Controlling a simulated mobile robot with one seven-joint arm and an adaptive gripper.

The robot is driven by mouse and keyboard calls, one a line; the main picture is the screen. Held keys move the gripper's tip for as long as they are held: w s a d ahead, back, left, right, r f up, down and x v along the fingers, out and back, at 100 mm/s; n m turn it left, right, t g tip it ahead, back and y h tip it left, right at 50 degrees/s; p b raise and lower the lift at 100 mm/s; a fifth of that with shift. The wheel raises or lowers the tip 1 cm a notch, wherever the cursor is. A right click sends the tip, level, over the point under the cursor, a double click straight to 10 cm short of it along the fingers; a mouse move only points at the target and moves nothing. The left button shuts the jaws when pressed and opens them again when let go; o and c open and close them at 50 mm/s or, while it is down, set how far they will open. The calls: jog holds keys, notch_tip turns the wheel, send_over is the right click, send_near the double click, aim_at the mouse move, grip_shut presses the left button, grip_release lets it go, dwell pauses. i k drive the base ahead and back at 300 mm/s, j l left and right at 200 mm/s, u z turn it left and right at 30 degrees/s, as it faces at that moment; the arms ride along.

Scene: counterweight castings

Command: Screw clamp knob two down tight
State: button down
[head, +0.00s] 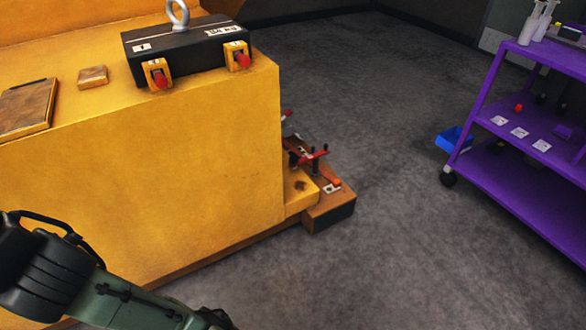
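A black casting (185,50), labelled 1 with a ring on top, sits on the yellow block. Two orange brackets with red knobs are on its front: a left knob (160,81) and a right knob (242,61). I cannot read a number on either knob, nor tell how tight they are. A lower orange-brown piece with a dark end (330,212) lies beside the block's base, with red and black clamp-like parts (312,157) on it. No label marks clamp knob two. My arm crosses the bottom left; my gripper's fingers do not show.
The yellow block (150,170) fills the left side; a flat brown plate (28,105) and a small square piece (92,76) lie on it. A purple shelf cart (480,90) stands right, a blue bin (452,140) beside it. Grey floor between is clear.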

aim_at(293, 159)
jog(key=i+l, duration=0.2)
jog(key=l, duration=0.15)
jog(key=i+l, duration=0.15)
jog(key=l, duration=0.25)
jog(key=i+l, duration=0.2)
jog(key=l, duration=0.15)
jog(key=i+l, duration=0.2)
jog(key=l, duration=0.2)
jog(key=i+l, duration=0.2)
jog(key=l, duration=0.15)
jog(key=i+l, duration=0.35)
jog(key=l, duration=0.15)
jog(key=i+l, duration=0.35)
jog(key=l, duration=0.15)
jog(key=i+j, duration=0.45)
jog(key=i, duration=0.15)
jog(key=i+j, duration=0.4)
jog(key=i, duration=0.25)
